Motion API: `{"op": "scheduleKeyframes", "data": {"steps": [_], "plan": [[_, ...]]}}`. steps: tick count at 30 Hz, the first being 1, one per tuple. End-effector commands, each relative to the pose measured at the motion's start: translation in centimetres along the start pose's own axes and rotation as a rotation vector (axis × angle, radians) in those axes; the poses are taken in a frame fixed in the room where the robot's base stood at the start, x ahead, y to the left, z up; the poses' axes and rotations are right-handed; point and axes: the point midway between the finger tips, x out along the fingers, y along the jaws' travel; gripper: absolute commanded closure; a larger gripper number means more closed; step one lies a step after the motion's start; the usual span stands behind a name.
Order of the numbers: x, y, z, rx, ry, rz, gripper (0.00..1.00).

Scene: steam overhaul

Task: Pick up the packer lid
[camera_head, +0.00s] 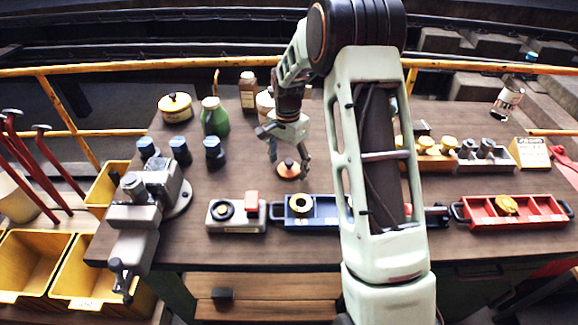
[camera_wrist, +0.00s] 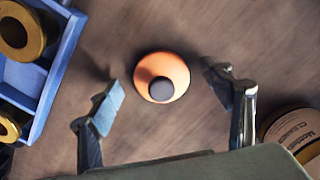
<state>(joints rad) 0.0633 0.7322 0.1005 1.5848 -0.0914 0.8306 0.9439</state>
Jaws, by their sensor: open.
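The packer lid is most likely the small orange disc with a dark knob (camera_head: 289,169) lying on the wooden table, right of the green bottle. In the wrist view the fingertips of my gripper (camera_wrist: 168,92) are on either side of the lid, a gap on both sides, touching nothing. The exact height above the table is hard to tell.
A blue tray (camera_head: 312,222) with brass rings stands in front of the lid; its edge also shows in the wrist view (camera_wrist: 61,64). A labelled round container (camera_wrist: 294,130) is close to the right finger. A green bottle (camera_head: 214,117), a vise (camera_head: 150,200) and a red tray (camera_head: 535,212) stand around.

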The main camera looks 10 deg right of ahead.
Motion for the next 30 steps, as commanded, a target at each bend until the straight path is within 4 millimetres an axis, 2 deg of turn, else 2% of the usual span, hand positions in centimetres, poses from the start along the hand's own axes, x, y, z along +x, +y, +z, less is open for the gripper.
{"op": "scheduleKeyframes", "data": {"steps": [8,20,30], "plan": [[0.53,-0.04,-0.01,0.000,0.001,-0.001,0.27],[0.49,-0.04,0.00,-0.001,0.001,-0.001,0.69],[0.17,-0.07,-0.02,-0.001,0.002,-0.002,0.70]]}}
